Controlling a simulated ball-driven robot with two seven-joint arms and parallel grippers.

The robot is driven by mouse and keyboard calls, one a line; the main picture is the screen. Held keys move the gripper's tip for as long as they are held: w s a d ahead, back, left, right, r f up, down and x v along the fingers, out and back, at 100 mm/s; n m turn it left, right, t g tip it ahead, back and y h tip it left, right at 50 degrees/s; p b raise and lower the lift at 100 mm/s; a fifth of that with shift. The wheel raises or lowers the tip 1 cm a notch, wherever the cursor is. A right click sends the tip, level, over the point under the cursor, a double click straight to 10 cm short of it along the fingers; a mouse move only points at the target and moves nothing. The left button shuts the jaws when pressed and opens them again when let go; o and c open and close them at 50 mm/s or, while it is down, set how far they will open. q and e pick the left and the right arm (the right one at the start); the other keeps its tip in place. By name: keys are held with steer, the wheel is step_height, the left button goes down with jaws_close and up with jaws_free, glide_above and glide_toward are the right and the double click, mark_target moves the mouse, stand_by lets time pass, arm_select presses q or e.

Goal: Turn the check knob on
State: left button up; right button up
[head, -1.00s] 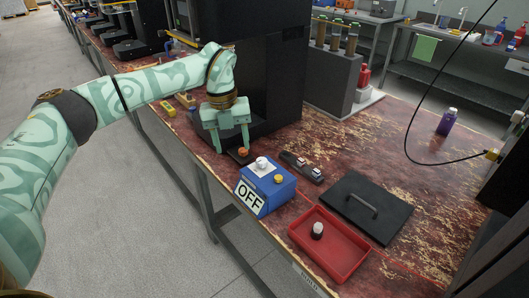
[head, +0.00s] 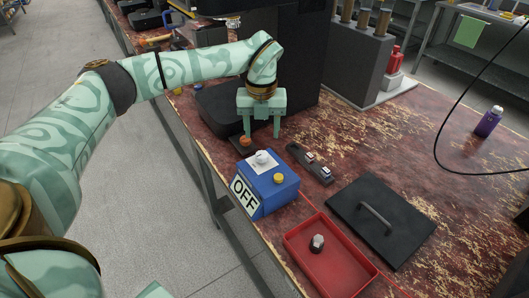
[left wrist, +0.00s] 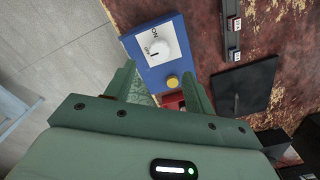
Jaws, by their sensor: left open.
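A blue box (head: 270,192) with a white "OFF" card (head: 243,196) on its front sits near the table's edge. A white knob (head: 262,157) is on its top, beside a yellow button (head: 279,178). In the left wrist view the knob (left wrist: 157,47) sits on a white plate with small lettering. My left gripper (head: 262,136) is open and points down just behind the knob in the head view. Its fingers (left wrist: 160,80) are apart and hold nothing in the left wrist view. My right gripper does not show.
An orange button on a dark base (head: 245,144) stands behind the box. A dark strip with small switches (head: 313,165) lies to its right.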

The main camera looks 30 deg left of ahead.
mark_target(262, 154)
arm_select(q)
step_height(262, 154, down, 8)
steer(key=shift+r+b, duration=0.1)
steer(key=shift+b, duration=1)
steer(key=c, duration=1)
